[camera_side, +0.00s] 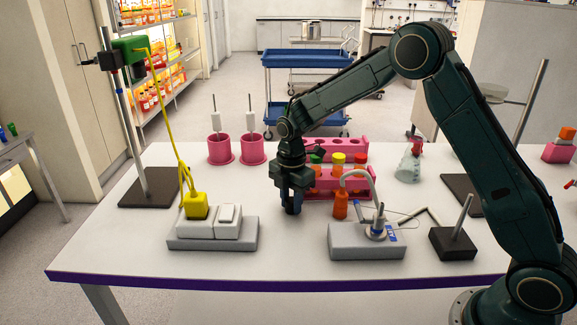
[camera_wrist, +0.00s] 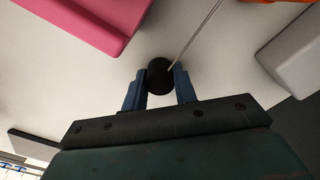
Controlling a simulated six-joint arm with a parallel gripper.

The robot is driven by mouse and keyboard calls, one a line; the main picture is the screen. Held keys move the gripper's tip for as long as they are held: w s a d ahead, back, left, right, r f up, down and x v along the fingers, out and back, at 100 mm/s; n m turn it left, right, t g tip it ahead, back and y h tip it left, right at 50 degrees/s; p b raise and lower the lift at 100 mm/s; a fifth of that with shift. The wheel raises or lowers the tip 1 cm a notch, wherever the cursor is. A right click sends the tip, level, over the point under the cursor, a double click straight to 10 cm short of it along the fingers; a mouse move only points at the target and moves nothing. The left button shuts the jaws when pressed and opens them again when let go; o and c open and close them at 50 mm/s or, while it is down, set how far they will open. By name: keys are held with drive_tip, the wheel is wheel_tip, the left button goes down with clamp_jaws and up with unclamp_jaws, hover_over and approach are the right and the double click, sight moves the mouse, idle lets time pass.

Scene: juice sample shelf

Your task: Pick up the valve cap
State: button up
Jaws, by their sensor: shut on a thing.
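The valve cap, a small round black piece (camera_wrist: 160,76), sits between the two blue fingertips of my gripper (camera_wrist: 160,90) in the wrist view. My gripper is shut on it. A thin grey line runs from the cap up and right in that view; I cannot tell if it is attached. In the side view my gripper (camera_side: 291,207) points down, low over the white table, between the two grey blocks. The cap is hidden behind the fingers there. I cannot tell whether it touches the table.
A pink rack (camera_side: 320,194) with coloured-cap tubes stands right behind my gripper. An orange bottle (camera_side: 340,207) and a grey valve block (camera_side: 366,250) stand to the right. A grey block with a yellow plug (camera_side: 196,206) stands left. The table front (camera_side: 290,265) is clear.

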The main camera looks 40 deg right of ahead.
wheel_tip(320, 180, up, 20)
idle(0.6)
drive_tip(key=shift+s+f, duration=0.1)
idle(0.5)
hover_over(382, 203)
wheel_tip(382, 203, down, 2)
drive_tip(key=shift+m, duration=0.3)
drive_tip(key=shift+f, duration=0.15)
idle(0.4)
drive_tip(key=shift+f, duration=2.15)
drive_tip(key=shift+f, duration=1.55)
idle(0.3)
